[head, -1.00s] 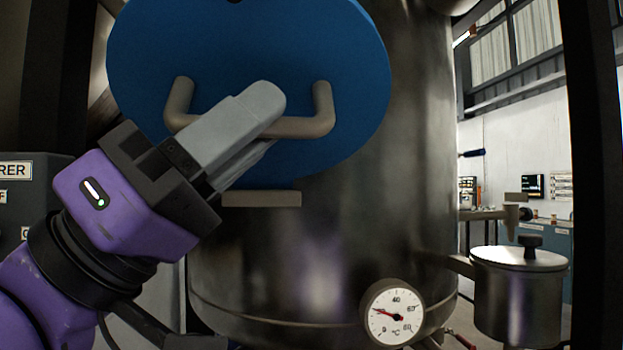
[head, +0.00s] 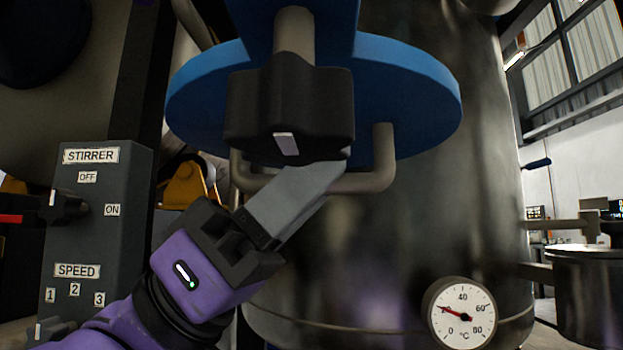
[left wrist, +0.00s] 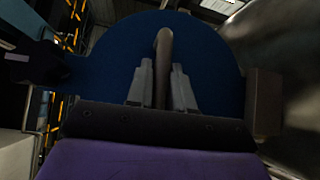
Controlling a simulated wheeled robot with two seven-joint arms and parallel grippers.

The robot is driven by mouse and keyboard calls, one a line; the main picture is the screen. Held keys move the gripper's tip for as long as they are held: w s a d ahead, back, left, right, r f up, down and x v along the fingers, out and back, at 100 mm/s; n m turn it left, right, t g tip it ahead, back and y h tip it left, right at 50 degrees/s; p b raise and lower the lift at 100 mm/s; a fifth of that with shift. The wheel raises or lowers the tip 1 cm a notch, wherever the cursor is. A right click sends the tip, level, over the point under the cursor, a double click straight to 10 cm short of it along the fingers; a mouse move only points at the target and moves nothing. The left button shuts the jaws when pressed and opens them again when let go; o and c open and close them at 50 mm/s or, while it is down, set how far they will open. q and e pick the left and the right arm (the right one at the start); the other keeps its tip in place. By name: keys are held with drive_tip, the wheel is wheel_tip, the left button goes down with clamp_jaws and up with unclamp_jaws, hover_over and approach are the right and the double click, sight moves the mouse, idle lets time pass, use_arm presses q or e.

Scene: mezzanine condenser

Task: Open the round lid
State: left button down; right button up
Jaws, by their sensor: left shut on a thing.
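The round lid (head: 415,95) is a thick blue disc at the front of the steel vessel, seen as a flattened ellipse. A grey U-shaped handle (head: 372,182) stands out from its lower part. My left gripper (head: 325,174) is shut on this handle, near its middle. In the left wrist view the handle (left wrist: 164,55) runs between the two fingers of my left gripper (left wrist: 160,88), with the blue lid (left wrist: 215,55) behind. A black knob (head: 290,110) on a blue bar (head: 262,18) hides the lid's middle. My right gripper is not in view.
A dark stirrer panel (head: 110,235) stands at the left, close to my left arm. The steel vessel (head: 400,240) carries a round thermometer (head: 460,313) low on the right. A steel pot (head: 590,290) is at the far right.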

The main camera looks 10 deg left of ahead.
use_arm(q)
drive_tip(key=c, duration=1.1)
unclamp_jaws()
drive_tip(key=shift+t, duration=0.3)
drive_tip(key=v, duration=1)
drive_tip(key=shift+a+f, duration=0.1)
drive_tip(key=shift+a, duration=0.25)
